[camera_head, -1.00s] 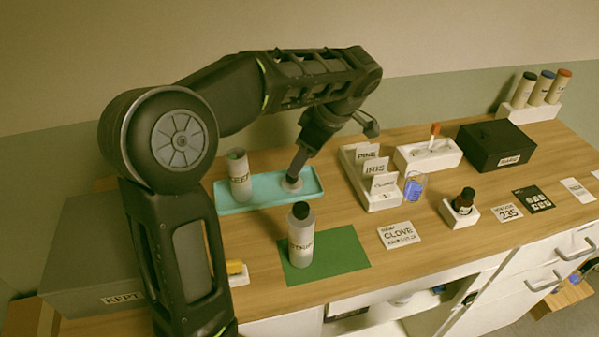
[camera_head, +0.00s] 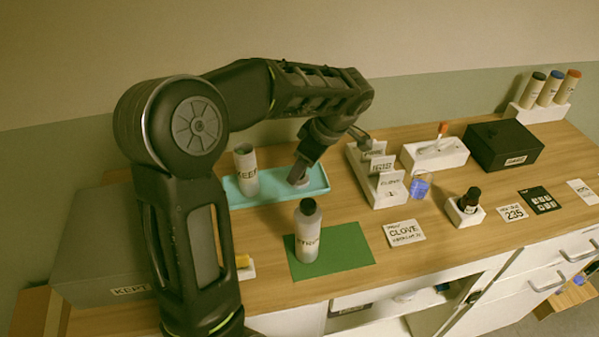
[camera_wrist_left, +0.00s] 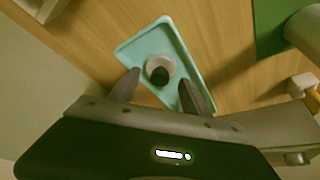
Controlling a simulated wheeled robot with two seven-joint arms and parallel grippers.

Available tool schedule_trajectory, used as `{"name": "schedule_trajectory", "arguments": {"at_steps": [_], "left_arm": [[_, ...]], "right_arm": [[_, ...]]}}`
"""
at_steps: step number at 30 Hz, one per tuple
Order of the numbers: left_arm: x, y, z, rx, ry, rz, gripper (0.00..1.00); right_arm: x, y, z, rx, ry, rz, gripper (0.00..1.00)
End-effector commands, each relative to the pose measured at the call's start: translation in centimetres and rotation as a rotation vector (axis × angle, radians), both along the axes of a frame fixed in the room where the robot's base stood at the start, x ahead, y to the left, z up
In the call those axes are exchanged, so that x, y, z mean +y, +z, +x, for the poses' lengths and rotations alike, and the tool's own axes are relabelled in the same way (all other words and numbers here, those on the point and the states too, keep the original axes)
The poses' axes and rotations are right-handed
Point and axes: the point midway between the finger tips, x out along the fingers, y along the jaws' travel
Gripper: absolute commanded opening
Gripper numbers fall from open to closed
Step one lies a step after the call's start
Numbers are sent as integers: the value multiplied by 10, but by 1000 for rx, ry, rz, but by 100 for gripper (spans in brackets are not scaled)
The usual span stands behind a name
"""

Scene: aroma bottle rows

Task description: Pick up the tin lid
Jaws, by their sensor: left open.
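The tin lid (camera_head: 299,182) is a small pale round piece in the teal tray (camera_head: 318,186), partly hidden by my left gripper in the head view. In the left wrist view the lid (camera_wrist_left: 152,66) has a dark round middle. My left gripper (camera_wrist_left: 158,86) is open. Its fingers point at the lid, one towards each side, and the lid shows in the gap ahead of them. I cannot tell whether they touch it. In the head view my left gripper (camera_head: 301,171) is over the tray. A grey tin (camera_head: 245,172) stands at the tray's left end. My right gripper is not in view.
A labelled grey bottle (camera_head: 307,232) stands on the green mat (camera_head: 350,250) in front of the tray. The white card holder (camera_head: 388,196) and a blue glass (camera_head: 420,187) are right of the tray. A grey box (camera_head: 100,262) is at the left.

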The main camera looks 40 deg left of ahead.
Motion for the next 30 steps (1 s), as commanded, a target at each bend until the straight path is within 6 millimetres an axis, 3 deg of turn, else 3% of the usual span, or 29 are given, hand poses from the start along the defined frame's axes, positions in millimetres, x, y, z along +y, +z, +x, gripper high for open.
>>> {"name": "schedule_trajectory", "arguments": {"at_steps": [7, 24, 30], "left_arm": [[10, -23, -1, 0, 0, 0, 55], [10, -24, -1, -1, 1, -1, 55], [10, -24, -1, -1, 1, -1, 40]], "right_arm": [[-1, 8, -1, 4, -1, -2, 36], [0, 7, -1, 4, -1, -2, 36], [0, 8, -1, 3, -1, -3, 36]]}}
